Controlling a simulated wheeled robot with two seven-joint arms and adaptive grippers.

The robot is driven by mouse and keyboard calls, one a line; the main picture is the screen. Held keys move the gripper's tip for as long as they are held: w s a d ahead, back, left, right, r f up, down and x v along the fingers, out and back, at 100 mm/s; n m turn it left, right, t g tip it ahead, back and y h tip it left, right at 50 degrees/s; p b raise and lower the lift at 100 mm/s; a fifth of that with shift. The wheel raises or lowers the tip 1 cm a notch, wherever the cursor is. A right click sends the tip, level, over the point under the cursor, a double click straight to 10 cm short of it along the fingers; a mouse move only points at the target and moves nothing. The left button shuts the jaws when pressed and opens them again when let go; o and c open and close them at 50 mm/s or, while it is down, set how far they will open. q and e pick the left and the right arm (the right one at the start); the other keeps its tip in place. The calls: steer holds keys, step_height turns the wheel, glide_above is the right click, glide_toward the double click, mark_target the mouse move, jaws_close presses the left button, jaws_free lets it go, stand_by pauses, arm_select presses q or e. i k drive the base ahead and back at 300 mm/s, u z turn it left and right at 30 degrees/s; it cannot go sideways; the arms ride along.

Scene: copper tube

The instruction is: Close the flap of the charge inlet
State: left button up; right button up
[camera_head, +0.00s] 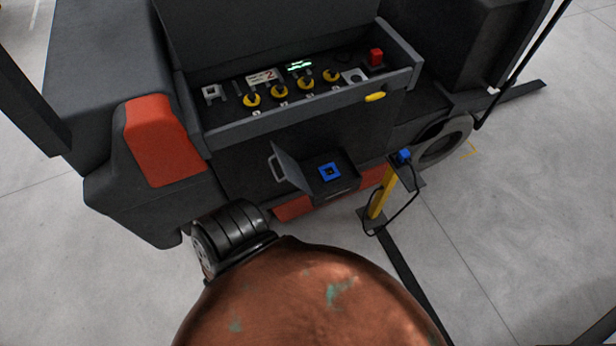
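The charge inlet (330,171) shows as a blue square socket in a dark recess low on the front of the dark grey vehicle. Its flap (291,167) is a dark plate standing open at the left side of the recess, with a pale handle (274,168) on its outer left face. The socket is uncovered and no plug is in it. Neither of my grippers shows in the head view.
Above the inlet is a control panel (310,110) with yellow knobs and a red button (376,57). Right of the inlet stands a yellow post (382,192) with a blue plug (402,156) and a hanging black cable. My own body hides the lower middle.

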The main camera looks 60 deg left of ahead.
mark_target(291, 172)
steer(key=z, duration=0.1)
steer(key=k, duration=1.55)
steer(key=u, duration=1.15)
steer(key=k, duration=1.2)
steer(key=u, duration=1)
steer(key=i, duration=1.3)
steer(key=z, duration=1.2)
steer(key=i, duration=0.5)
steer(key=z, duration=0.55)
